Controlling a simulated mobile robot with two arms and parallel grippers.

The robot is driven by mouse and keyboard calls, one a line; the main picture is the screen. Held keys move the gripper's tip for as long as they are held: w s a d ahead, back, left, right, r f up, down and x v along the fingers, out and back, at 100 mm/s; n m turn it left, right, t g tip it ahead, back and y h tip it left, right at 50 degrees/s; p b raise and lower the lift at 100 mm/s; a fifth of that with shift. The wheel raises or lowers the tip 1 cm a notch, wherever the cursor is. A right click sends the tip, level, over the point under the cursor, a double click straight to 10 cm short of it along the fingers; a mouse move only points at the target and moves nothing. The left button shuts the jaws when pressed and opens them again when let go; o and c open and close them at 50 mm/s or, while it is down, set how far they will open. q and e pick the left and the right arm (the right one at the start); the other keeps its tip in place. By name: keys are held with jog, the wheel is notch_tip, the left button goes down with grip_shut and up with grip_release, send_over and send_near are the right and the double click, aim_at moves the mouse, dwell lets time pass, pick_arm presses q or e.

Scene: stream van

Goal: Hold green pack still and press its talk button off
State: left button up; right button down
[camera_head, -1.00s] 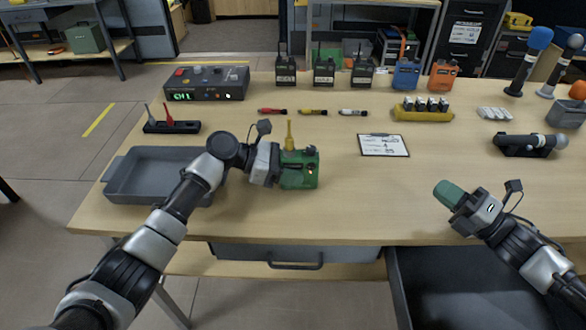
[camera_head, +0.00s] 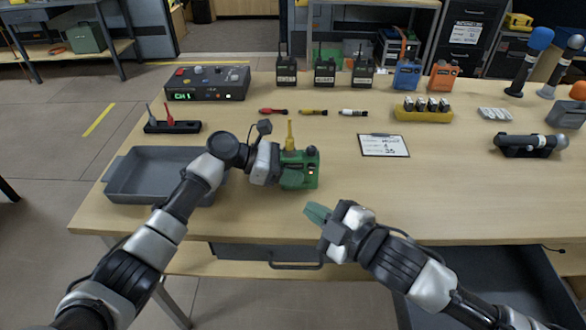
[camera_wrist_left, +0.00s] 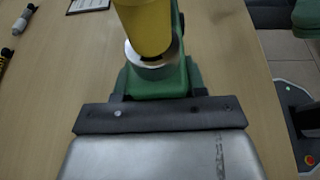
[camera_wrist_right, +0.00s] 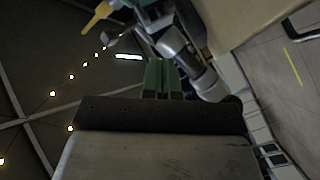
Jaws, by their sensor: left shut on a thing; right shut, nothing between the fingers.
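The green pack (camera_head: 311,160) stands on the table with its yellow antenna (camera_head: 290,136) upright. A dark knob shows on its top. My left gripper (camera_head: 291,178) is shut on the pack from the left side. In the left wrist view the yellow antenna (camera_wrist_left: 146,25) rises close in front of the green fingers. My right gripper (camera_head: 317,213) is shut and empty, near the table's front edge, below and apart from the pack in the head view. In the right wrist view its green fingers (camera_wrist_right: 161,78) are together. I cannot make out the talk button.
A grey tray (camera_head: 117,187) lies left of the pack, behind my left arm. A clipboard (camera_head: 384,145) lies to the right. Several radios (camera_head: 324,71) and a control box (camera_head: 207,83) stand at the back. An open drawer (camera_head: 520,275) juts out at front right.

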jog(key=w, duration=0.8)
jog(key=shift+a, duration=0.1)
jog(key=shift+w, duration=0.2)
dwell(1.7)
jog(key=shift+w, duration=0.25)
jog(key=shift+w, duration=0.2)
dwell(0.4)
jog(key=shift+s, duration=0.65)
jog(key=shift+s, duration=0.1)
jog(key=shift+s, duration=2.9)
